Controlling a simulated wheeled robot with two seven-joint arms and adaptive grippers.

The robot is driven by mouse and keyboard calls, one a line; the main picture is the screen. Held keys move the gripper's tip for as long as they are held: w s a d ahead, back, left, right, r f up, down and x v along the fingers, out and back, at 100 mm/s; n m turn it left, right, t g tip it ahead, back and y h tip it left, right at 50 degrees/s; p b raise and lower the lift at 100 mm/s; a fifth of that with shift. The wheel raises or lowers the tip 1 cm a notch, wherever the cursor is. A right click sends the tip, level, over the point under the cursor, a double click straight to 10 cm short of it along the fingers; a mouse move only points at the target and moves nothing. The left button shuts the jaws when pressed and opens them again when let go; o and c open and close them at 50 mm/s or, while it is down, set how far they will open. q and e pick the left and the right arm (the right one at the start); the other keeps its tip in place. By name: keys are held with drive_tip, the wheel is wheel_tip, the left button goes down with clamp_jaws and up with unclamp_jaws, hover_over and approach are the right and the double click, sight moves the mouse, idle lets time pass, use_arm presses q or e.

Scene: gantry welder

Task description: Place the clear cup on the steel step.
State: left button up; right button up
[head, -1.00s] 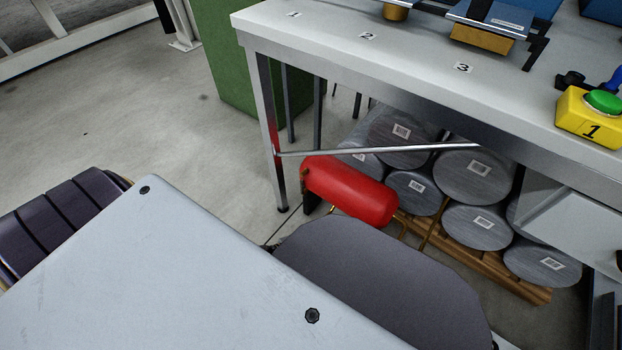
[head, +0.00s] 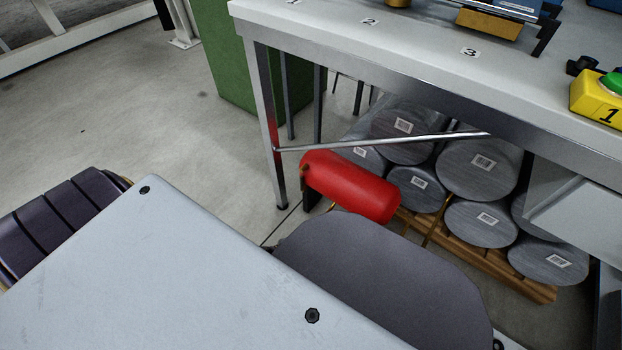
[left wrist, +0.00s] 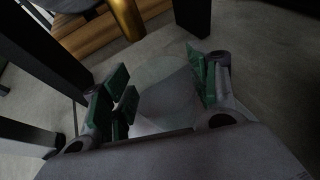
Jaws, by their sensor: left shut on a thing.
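My left gripper (left wrist: 160,95) shows in the left wrist view, its green-padded fingers closed on a faint see-through shape, the clear cup (left wrist: 168,88). The cup's outline is hard to make out against the grey floor. Neither gripper shows in the head view, and my right gripper is in no view. I cannot pick out the steel step in these frames.
A steel-edged workbench (head: 350,50) with numbered spots stands ahead. On it is a yellow box with a green button (head: 598,98). Below are a red cylinder (head: 350,185) and several grey drums (head: 478,168) on a wooden pallet (head: 500,270). Open floor (head: 130,110) lies left.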

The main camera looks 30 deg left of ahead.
use_arm(q)
drive_tip(key=shift+f, duration=0.1)
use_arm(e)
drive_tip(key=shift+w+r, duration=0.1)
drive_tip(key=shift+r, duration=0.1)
use_arm(q)
drive_tip(key=o, duration=1)
drive_tip(key=shift+c, duration=0.2)
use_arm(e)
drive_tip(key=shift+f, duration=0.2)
use_arm(q)
drive_tip(key=p+v, duration=0.4)
drive_tip(key=v, duration=0.8)
drive_tip(key=shift+p, duration=0.35)
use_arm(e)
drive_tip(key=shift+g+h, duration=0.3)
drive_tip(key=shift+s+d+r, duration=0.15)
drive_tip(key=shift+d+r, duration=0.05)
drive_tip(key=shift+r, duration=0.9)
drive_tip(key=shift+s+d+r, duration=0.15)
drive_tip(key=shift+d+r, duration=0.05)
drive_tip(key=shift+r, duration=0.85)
